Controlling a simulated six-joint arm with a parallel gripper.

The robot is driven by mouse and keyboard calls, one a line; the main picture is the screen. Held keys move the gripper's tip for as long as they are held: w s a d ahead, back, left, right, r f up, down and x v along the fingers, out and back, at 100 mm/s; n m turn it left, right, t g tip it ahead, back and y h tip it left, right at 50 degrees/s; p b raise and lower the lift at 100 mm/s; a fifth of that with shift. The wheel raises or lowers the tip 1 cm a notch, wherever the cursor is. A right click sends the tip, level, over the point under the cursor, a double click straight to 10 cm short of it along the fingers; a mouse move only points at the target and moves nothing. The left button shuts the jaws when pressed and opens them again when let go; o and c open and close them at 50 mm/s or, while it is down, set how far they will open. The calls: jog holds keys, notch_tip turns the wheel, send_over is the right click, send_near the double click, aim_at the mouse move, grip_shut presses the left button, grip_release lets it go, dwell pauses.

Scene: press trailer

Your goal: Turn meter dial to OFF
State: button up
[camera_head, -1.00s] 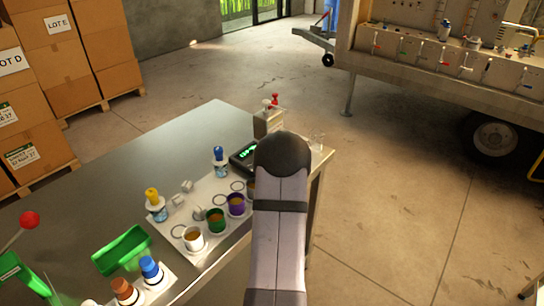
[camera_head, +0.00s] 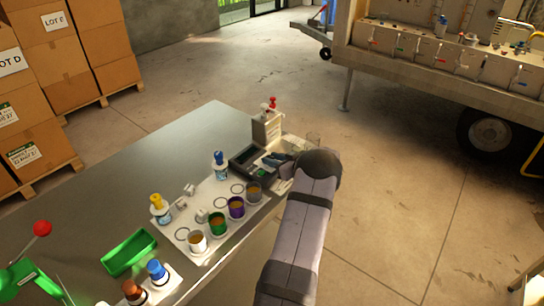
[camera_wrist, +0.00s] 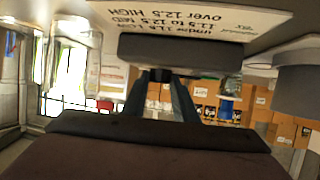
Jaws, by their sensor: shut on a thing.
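The meter (camera_head: 247,159) is a dark box with a screen near the far right corner of the table. Its screen looks dark, with a small green patch (camera_head: 262,173) near its lower right. My gripper (camera_head: 272,160) reaches the meter's right side from the right; its dark fingers are low at the meter's face. In the wrist view my gripper (camera_wrist: 172,92) has its fingers close together at a dark bar-like body (camera_wrist: 180,50), likely the meter. The dial itself is hidden between or behind the fingers, so its setting cannot be read.
A card with LOW, MED and HIGH ranges (camera_wrist: 200,18) stands close by in the wrist view. A dispenser-like box (camera_head: 266,127) with a red top is behind the meter. Several colored cups (camera_head: 217,223), a blue-capped bottle (camera_head: 220,165) and a green tray (camera_head: 129,252) lie to the left.

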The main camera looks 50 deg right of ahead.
jog(key=shift+d+f+n+y+b, duration=0.15)
jog(key=shift+n+y+b, duration=0.25)
jog(key=shift+n+y, duration=0.4)
jog(key=shift+y, duration=0.4)
jog(key=shift+r+n, duration=0.2)
jog(key=shift+n, duration=0.2)
jog(key=o, duration=1)
jog(key=shift+b, duration=0.3)
jog(key=shift+s+r, duration=0.1)
jog(key=shift+s, duration=0.4)
jog(key=shift+b+v, duration=1.1)
jog(key=shift+v, duration=2.05)
jog(key=shift+d, duration=0.1)
